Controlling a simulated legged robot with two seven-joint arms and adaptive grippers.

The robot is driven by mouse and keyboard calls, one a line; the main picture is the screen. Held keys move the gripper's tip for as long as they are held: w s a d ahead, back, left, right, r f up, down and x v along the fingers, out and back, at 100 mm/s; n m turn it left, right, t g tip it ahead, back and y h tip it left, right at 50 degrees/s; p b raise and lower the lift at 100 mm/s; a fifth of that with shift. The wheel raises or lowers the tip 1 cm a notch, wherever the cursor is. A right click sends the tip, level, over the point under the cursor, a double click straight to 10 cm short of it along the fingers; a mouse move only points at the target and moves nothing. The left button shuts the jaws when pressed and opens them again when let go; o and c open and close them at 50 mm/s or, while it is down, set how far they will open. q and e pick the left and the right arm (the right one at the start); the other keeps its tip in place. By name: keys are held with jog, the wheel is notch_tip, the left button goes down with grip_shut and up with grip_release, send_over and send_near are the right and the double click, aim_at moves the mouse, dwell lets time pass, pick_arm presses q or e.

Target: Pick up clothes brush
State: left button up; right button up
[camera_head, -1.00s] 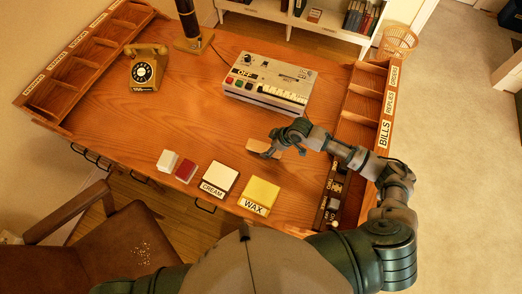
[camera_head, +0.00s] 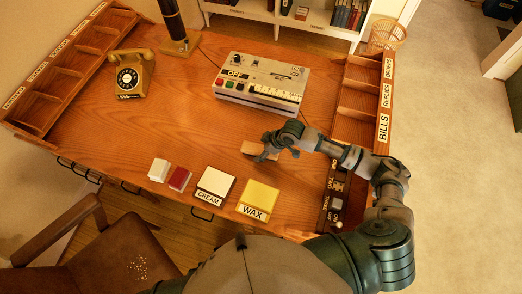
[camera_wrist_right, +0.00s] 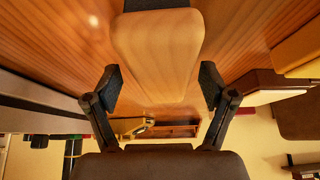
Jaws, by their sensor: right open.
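The clothes brush (camera_head: 254,148) lies on the wooden desk, mostly behind my right gripper (camera_head: 264,153) in the head view. In the right wrist view the brush (camera_wrist_right: 158,50) shows as a pale wooden block with a dark edge. It reaches between the two fingertips of my right gripper (camera_wrist_right: 158,90). The fingers stand apart, one on each side of the block, with a visible gap at both sides. My left gripper is not in view.
A cream box (camera_head: 214,186) and a yellow wax box (camera_head: 258,199) stand at the desk's near edge, beside small white (camera_head: 159,169) and red (camera_head: 179,178) blocks. A grey machine (camera_head: 262,80) stands behind the brush. A telephone (camera_head: 131,74) is at the left.

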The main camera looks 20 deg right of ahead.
jog(key=shift+a+f, duration=0.2)
jog(key=shift+a, duration=0.35)
jog(key=shift+d, duration=0.1)
jog(key=shift+d, duration=0.15)
jog(key=shift+c, duration=1.3)
jog(key=shift+d, duration=0.25)
jog(key=c, duration=1.1)
jog(key=shift+a, duration=0.2)
